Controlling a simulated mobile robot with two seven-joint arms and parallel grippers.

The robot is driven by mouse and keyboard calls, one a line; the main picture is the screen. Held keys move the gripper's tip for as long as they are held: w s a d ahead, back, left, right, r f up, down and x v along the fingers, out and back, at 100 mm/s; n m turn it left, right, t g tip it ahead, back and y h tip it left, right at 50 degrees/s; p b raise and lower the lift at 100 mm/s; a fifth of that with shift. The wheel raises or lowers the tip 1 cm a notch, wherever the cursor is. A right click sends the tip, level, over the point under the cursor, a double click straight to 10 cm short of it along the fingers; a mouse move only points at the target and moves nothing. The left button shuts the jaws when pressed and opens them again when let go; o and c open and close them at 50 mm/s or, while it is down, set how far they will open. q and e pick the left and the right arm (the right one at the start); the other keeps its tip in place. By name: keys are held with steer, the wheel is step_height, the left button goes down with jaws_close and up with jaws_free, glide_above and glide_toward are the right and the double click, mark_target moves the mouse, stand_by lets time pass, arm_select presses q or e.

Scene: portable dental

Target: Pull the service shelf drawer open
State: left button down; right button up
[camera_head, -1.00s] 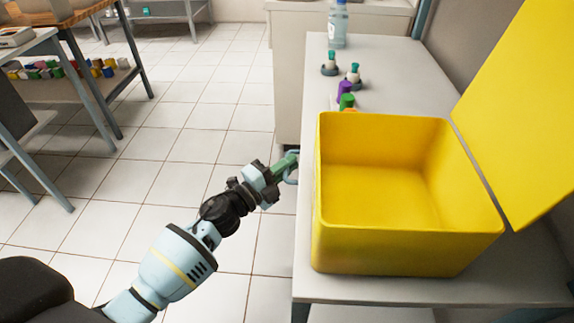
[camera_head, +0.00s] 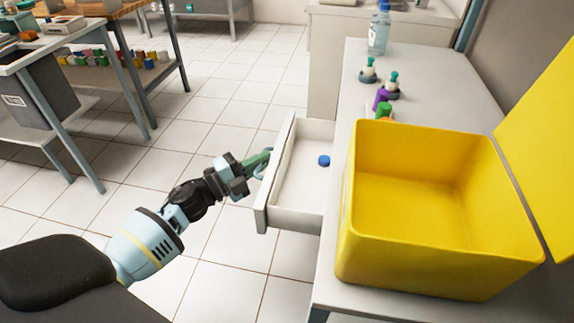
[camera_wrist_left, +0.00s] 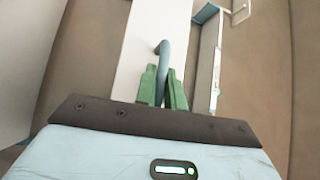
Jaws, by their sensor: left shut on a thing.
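The service shelf drawer (camera_head: 290,215) is white and stands pulled out from under the table's left side in the head view. A small blue round thing (camera_head: 324,160) lies inside it. My left gripper (camera_head: 265,160) is shut on the drawer's blue-grey handle (camera_head: 260,170) at the drawer's front. In the left wrist view the green fingers (camera_wrist_left: 162,88) close around the handle (camera_wrist_left: 163,58), with the white drawer front (camera_wrist_left: 140,45) behind it. My right gripper is not in view.
A large open yellow box (camera_head: 435,200) stands on the grey table (camera_head: 440,75) to the right of the drawer. A bottle (camera_head: 379,32) and several small items stand further back. Tiled floor (camera_head: 215,140) left of the drawer is clear. Work tables stand at the far left.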

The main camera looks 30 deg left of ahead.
arm_select(q)
steer(key=a, duration=0.1)
steer(key=s+a, duration=0.1)
steer(key=a, duration=0.3)
steer(key=shift+s+a, duration=0.15)
steer(key=shift+s, duration=0.1)
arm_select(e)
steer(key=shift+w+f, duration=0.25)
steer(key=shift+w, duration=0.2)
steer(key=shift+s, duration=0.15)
arm_select(q)
steer(key=c, duration=1.8)
jaws_free()
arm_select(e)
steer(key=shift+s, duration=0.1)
arm_select(q)
steer(key=shift+o, duration=0.2)
steer(key=v, duration=0.7)
steer(key=shift+s+a, duration=0.2)
steer(key=shift+s, duration=0.15)
steer(key=shift+f, duration=0.1)
